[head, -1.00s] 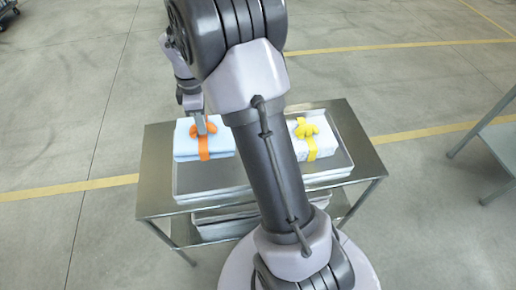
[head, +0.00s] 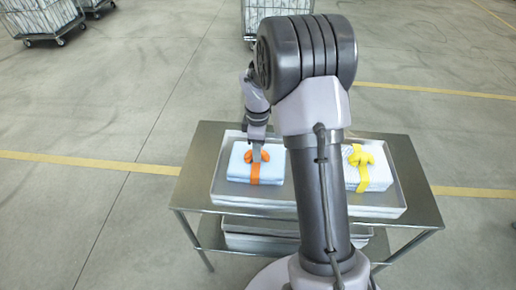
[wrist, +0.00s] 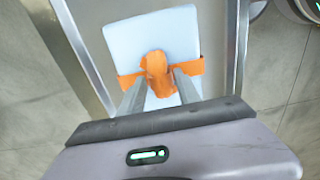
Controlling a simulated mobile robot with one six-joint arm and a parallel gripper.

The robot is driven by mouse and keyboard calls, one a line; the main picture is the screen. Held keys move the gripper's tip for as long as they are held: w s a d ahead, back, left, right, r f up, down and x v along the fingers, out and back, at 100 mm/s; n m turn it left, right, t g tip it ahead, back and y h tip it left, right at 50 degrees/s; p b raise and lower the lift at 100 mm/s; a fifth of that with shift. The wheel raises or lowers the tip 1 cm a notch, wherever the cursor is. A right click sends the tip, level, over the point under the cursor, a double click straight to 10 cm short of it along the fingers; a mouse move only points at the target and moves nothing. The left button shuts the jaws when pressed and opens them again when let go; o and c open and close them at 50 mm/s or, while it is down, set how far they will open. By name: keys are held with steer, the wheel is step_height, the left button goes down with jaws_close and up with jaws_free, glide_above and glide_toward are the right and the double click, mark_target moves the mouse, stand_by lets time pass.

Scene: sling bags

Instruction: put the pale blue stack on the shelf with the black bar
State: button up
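The pale blue stack (head: 240,168), tied with an orange band and knot, is in the left part of the metal tray (head: 305,207). It also fills the middle of the wrist view (wrist: 180,35). My gripper (head: 257,153) is over it, fingers pointing down at the knot. In the wrist view my gripper's two fingers (wrist: 158,78) lie on either side of the orange knot (wrist: 158,68), close to it. I cannot tell whether they press on it. No shelf with a black bar shows clearly.
A white stack with a yellow band (head: 368,172) sits at the tray's right. The tray is on a metal table (head: 420,200) with a lower level holding another tray (head: 245,236). Wheeled carts (head: 42,18) stand far back. The floor around is open.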

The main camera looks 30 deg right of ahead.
steer(key=shift+o, duration=0.4)
steer(key=shift+r, duration=0.1)
step_height(320, 180, up, 12)
steer(key=p, duration=0.5)
steer(key=s+a+r+m+t, duration=0.2)
steer(key=s+a+r+m, duration=0.45)
steer(key=a+r, duration=0.35)
steer(key=s+a+r+m+t+y, duration=0.1)
steer(key=s+a+m, duration=0.3)
steer(key=s, duration=0.4)
steer(key=s+a+r+m+t+y, duration=0.1)
steer(key=s+a+r+m+t, duration=0.1)
steer(key=s+m, duration=0.3)
steer(key=s+a+r, duration=0.1)
steer(key=s, duration=0.3)
steer(key=shift+a+t, duration=0.35)
steer(key=shift+t, duration=0.05)
